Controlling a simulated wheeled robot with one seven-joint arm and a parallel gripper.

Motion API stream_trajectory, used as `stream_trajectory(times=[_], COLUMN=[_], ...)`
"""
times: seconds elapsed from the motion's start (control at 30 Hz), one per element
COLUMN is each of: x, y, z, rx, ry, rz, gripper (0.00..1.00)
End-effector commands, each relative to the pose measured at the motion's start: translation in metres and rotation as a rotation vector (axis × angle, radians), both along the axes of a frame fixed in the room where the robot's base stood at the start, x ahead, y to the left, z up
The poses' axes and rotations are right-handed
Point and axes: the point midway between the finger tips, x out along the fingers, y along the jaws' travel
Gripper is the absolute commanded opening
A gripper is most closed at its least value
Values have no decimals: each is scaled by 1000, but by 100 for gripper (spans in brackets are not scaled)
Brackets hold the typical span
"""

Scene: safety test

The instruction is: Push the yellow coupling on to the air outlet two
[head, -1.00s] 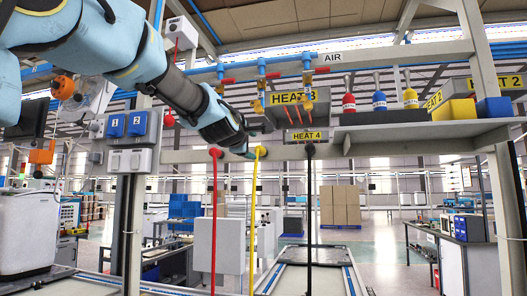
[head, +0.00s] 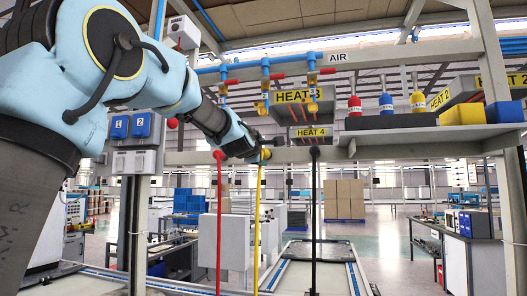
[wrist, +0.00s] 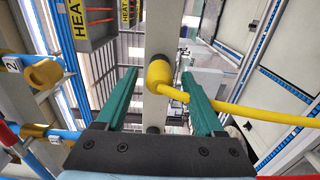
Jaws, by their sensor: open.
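The yellow coupling (wrist: 159,76) with its yellow hose sits at the grey beam in the wrist view, its far end at a dark holder. My gripper (wrist: 158,88) is open, with its teal fingers on either side of the coupling and gaps showing. In the head view, my gripper (head: 262,152) is at the top of the yellow hose (head: 259,205) and partly hides the coupling. Air outlet two (wrist: 42,73), a brass fitting beside a tag marked 2, is at the left of the wrist view. The middle outlet (head: 262,107) hangs from the blue air pipe in the head view.
A red hose (head: 219,210) and a black hose (head: 314,220) hang either side of the yellow one. The HEAT 3 box (head: 303,97) and HEAT 4 sign (head: 311,132) are close on the right. A shelf (head: 430,140) holds bottles and bins.

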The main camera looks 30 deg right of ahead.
Motion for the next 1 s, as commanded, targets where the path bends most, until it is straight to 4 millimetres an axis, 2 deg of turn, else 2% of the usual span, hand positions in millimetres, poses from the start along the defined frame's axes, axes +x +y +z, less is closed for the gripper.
stream_trajectory(times=[0.2, 1.0], x=[6, 7], y=[-6, -6], z=[0, 1], rx=[0, -1], ry=[0, -1], rz=[0, 0], gripper=[70, 70])
